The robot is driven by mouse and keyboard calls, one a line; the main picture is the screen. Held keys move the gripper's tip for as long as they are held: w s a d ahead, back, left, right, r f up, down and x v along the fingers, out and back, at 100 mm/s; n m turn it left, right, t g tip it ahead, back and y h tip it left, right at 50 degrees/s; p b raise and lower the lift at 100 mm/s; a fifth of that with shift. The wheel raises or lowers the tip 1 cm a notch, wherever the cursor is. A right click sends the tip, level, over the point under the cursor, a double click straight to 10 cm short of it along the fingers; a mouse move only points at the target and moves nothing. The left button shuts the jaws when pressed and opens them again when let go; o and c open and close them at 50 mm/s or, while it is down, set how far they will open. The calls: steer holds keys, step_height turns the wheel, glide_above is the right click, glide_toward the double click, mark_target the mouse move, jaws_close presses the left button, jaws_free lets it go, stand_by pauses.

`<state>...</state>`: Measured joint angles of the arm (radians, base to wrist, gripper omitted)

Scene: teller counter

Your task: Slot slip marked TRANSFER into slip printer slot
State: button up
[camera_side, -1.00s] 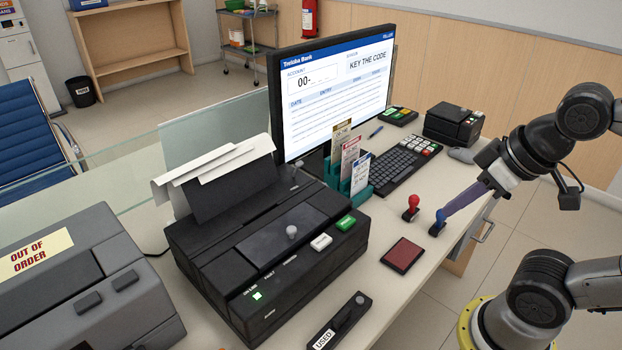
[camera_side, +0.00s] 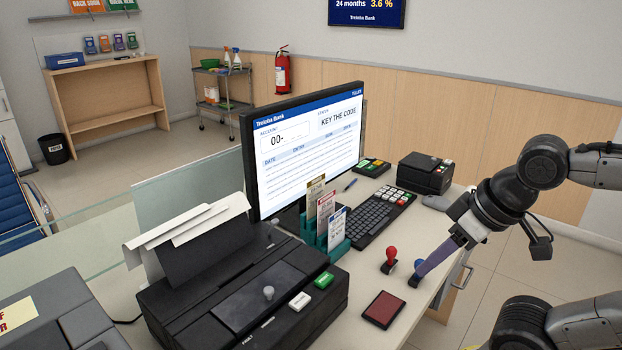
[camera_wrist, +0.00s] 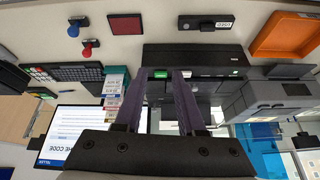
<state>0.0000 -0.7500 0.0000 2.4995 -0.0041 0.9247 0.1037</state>
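Three upright slips stand in a teal holder (camera_side: 341,249) in front of the monitor: one with a tan header (camera_side: 316,188), one with a red header (camera_side: 326,207) and one with a blue header (camera_side: 336,226). Their markings are too small to read, so I cannot tell which says TRANSFER. The slips also show in the wrist view (camera_wrist: 115,88). The black slip printer (camera_side: 215,312) stands left of the holder, with white paper at its back; I cannot make out its slot. My gripper (camera_wrist: 162,75) is open and empty. In the side view its purple fingers (camera_side: 417,279) overlap the blue stamp.
A red stamp (camera_side: 390,260), a blue stamp (camera_side: 416,272) and a red pad (camera_side: 383,309) lie right of the printer. A keyboard (camera_side: 368,220) and monitor (camera_side: 305,150) stand behind. An orange tray (camera_wrist: 288,35) shows in the wrist view. A glass panel (camera_side: 190,205) edges the counter.

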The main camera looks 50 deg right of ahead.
steer(key=w+d+r+m+h, duration=0.1)
steer(key=w+r+m, duration=0.2)
steer(key=r, duration=0.3)
steer(key=w+d+r+m, duration=0.2)
steer(key=w+r+m, duration=0.1)
steer(key=r, duration=0.3)
steer(key=w+d+r+m+g+h, duration=0.1)
steer(key=w+d+r+m, duration=0.15)
steer(key=w, duration=0.45)
steer(key=w+d+r+m+h, duration=0.15)
steer(key=w+r+m, duration=0.25)
steer(key=w, duration=0.4)
steer(key=m+g+h, duration=0.1)
steer(key=m+g, duration=0.3)
glide_above(319, 191)
steer(key=a, duration=0.5)
step_height(319, 191, down, 18)
steer(key=x, duration=1.3)
steer(key=shift+s+f, duration=0.15)
steer(key=shift+f, duration=0.1)
